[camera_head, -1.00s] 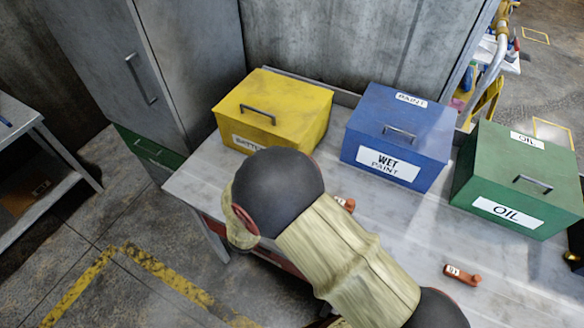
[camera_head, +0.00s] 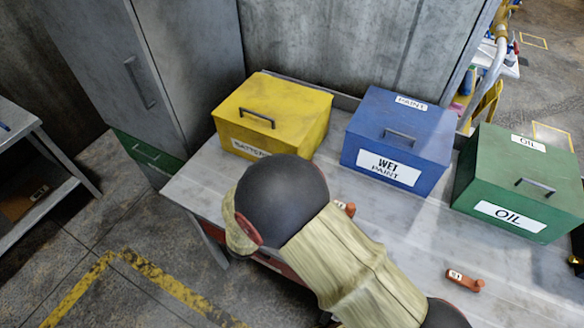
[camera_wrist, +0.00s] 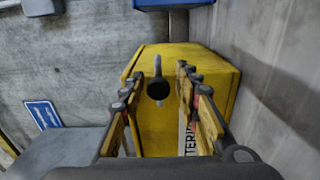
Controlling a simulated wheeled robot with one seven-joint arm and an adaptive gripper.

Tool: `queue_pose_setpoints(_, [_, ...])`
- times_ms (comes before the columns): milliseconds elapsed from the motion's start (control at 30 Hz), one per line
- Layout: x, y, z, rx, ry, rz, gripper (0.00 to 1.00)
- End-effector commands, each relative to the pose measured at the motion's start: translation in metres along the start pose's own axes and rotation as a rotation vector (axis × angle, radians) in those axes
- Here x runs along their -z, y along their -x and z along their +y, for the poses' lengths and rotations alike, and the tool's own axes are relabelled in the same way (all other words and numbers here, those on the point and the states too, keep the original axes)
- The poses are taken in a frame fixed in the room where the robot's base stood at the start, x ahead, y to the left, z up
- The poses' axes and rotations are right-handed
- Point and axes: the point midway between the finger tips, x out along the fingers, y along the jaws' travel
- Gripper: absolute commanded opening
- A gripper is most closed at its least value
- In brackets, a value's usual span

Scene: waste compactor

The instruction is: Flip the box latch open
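A yellow box (camera_head: 285,103) with a dark lid handle stands on the metal bench, and its front label is partly hidden by my arm. It also shows in the wrist view (camera_wrist: 150,120), with its dark handle (camera_wrist: 158,88) between my fingers. My gripper (camera_wrist: 170,66) is open, its fingers apart; I cannot tell whether they touch the handle. In the head view my gripper is hidden by my arm. No latch on the yellow box is visible.
A blue "WET PAINT" box (camera_head: 398,140) and a green "OIL" box (camera_head: 520,180) stand to the right on the bench (camera_head: 420,235). A grey cabinet (camera_head: 165,80) is behind at left.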

Motion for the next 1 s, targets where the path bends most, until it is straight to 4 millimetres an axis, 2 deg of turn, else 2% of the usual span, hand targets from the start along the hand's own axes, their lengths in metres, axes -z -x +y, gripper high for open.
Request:
queue_pose_setpoints(333, [0.001, 0.001, 0.001, -0.001, -0.001, 0.001, 0.37])
queue_pose_setpoints(467, [0.001, 0.01, 0.001, -0.001, -0.001, 0.002, 0.37])
queue_pose_setpoints(800, [0.002, 0.076, 0.0, 0.0, -0.001, 0.006, 0.37])
queue_pose_setpoints(1000, [0.002, 0.107, 0.0, -0.001, -0.001, 0.003, 0.37])
